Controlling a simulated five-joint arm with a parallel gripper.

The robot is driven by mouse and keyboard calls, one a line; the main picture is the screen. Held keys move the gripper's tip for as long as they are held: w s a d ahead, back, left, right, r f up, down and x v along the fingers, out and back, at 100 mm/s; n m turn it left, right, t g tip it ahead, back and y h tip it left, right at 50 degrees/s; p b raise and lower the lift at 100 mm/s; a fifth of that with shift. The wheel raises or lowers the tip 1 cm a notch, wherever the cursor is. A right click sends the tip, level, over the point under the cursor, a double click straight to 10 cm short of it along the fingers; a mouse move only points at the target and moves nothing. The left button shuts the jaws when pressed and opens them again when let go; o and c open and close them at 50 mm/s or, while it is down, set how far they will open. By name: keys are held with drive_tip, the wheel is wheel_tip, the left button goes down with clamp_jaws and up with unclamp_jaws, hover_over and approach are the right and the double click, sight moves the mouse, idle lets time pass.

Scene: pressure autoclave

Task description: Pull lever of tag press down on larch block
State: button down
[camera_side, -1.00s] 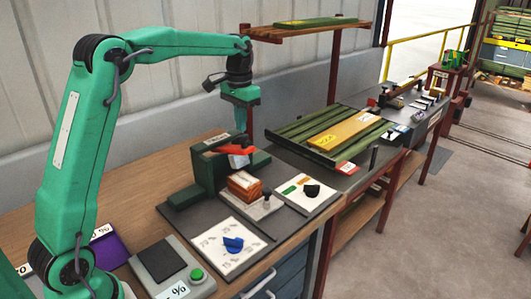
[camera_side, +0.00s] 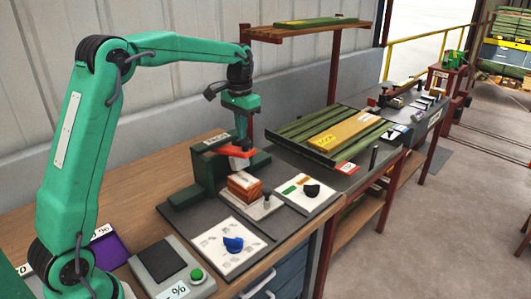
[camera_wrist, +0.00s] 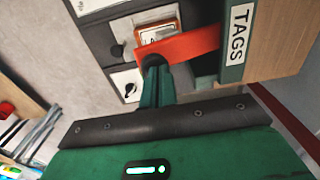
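The tag press (camera_side: 205,172) is a dark green machine on a grey mat on the bench, with a red lever (camera_side: 235,153) at its top right. The larch block (camera_side: 244,183), stacked orange-brown, sits below and in front of the lever. It also shows in the wrist view (camera_wrist: 158,33), partly behind the red lever (camera_wrist: 192,44). My gripper (camera_side: 243,143) points down at the lever's free end. In the wrist view my gripper (camera_wrist: 156,72) has its fingers close together and looks shut. Its dark tip overlaps the lever's end; whether it grips the lever is hidden.
A dial panel with a blue knob (camera_side: 233,244) lies in front of the press. A panel with a black knob (camera_side: 311,190) is to its right. A green slatted rack (camera_side: 300,130) stands further right. A box with a green button (camera_side: 197,275) is at the front left.

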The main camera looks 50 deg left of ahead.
sight(242, 141)
drive_tip(key=shift+f, duration=2.05)
drive_tip(key=shift+r, duration=4.55)
drive_tip(key=shift+s+r, duration=0.1)
